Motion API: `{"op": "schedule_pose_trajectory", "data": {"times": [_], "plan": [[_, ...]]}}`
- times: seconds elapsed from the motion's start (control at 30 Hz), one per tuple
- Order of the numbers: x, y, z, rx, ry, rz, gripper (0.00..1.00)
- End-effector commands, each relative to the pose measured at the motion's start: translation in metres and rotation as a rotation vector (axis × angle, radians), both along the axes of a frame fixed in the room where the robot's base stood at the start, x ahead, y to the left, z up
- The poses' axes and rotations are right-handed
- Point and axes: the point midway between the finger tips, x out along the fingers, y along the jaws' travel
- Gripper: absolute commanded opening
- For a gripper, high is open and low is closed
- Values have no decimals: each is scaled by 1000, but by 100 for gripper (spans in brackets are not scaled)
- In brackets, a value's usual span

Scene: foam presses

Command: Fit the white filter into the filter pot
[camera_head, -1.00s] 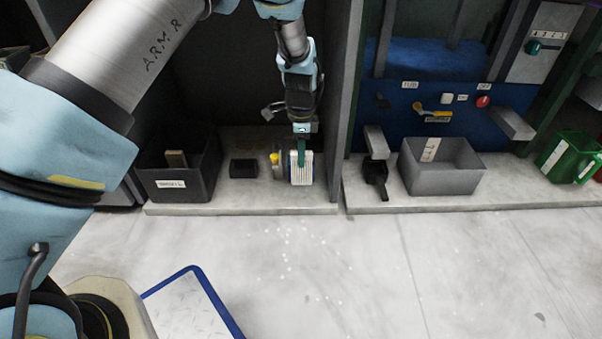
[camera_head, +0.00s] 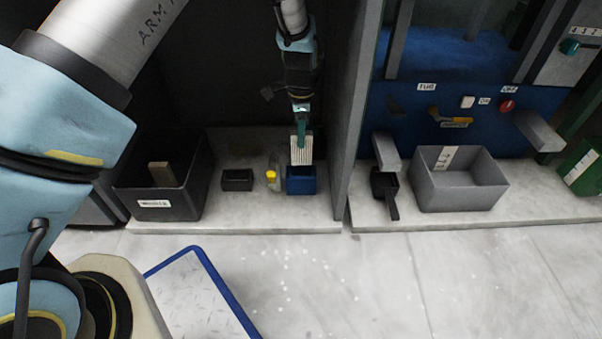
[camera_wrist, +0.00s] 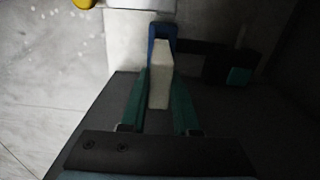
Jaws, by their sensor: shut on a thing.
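My gripper (camera_head: 301,128) points down, its green fingers shut on the white filter (camera_head: 301,151), a pleated block. The filter is upright right above a blue pot (camera_head: 301,181), likely the filter pot, on the pale ledge. In the head view the filter's lower edge meets the pot's opening; I cannot tell how far inside it is. In the wrist view the filter (camera_wrist: 160,75) sits between the green fingers (camera_wrist: 159,110), with the blue pot's rim (camera_wrist: 162,29) around its far end.
A yellow-topped clear item (camera_head: 272,176) stands close left of the pot, then a small black box (camera_head: 237,180) and a dark labelled bin (camera_head: 150,208). A grey upright panel (camera_head: 352,120) is close on the right. A grey bin (camera_head: 460,196) lies beyond it.

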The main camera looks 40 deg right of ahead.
Motion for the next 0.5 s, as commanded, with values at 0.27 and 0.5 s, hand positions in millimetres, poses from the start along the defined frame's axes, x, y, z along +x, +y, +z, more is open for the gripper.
{"op": "schedule_pose_trajectory", "data": {"times": [0.27, 0.5], "plan": [[0, 0, -41, 2, 0, -1, 0], [0, 0, -65, 0, 0, 0, 0]]}}
